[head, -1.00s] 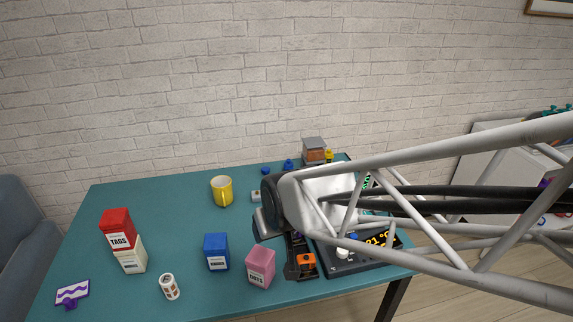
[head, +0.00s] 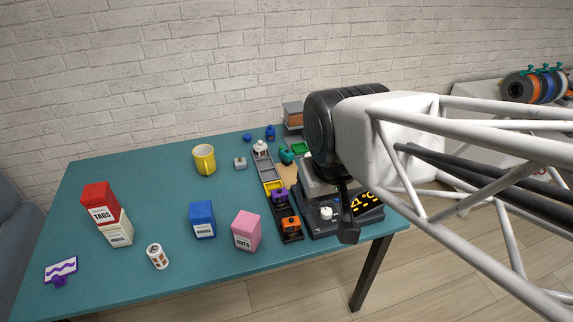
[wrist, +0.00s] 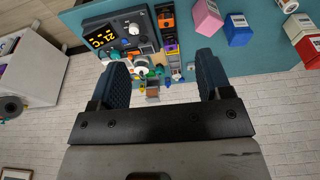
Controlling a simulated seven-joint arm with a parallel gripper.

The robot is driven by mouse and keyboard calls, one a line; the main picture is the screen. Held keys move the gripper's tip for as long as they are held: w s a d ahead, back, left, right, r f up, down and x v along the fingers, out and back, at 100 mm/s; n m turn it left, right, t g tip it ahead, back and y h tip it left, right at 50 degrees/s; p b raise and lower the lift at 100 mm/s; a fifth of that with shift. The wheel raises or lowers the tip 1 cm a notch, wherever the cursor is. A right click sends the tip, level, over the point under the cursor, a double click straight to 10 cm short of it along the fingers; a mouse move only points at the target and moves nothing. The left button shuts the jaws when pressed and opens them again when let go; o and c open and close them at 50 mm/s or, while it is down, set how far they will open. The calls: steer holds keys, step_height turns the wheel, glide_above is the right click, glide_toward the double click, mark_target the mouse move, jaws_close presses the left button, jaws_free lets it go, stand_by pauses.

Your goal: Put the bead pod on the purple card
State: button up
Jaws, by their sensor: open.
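The purple card (head: 61,268) is a small white card with a purple wave on a purple stand, at the table's near left corner. I cannot tell for sure which thing is the bead pod. Small knobbed pods stand in a long segmented tray: an orange one (head: 290,223), a purple one (head: 280,197) and a white one (head: 261,147). A white cylinder with brown marks (head: 157,256) stands near the front edge. My gripper (head: 347,230) is over the dark device at the right. In the wrist view my gripper (wrist: 163,80) is open, with nothing between its fingers.
The dark device (head: 335,215) shows orange digits. The table's left middle is clear.

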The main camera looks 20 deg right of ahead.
steer(key=n+t+y, duration=0.4)
steer(key=n, duration=0.1)
glide_above(157, 254)
steer(key=s+d, duration=0.2)
steer(key=d, duration=0.8)
step_height(157, 254, down, 19)
steer(key=shift+n+t+y, duration=0.5)
steer(key=shift+n, duration=0.3)
steer(key=a+f, duration=0.5)
steer(key=s+a+f, duration=0.1)
steer(key=a+f, duration=0.2)
steer(key=shift+x, duration=1.25)
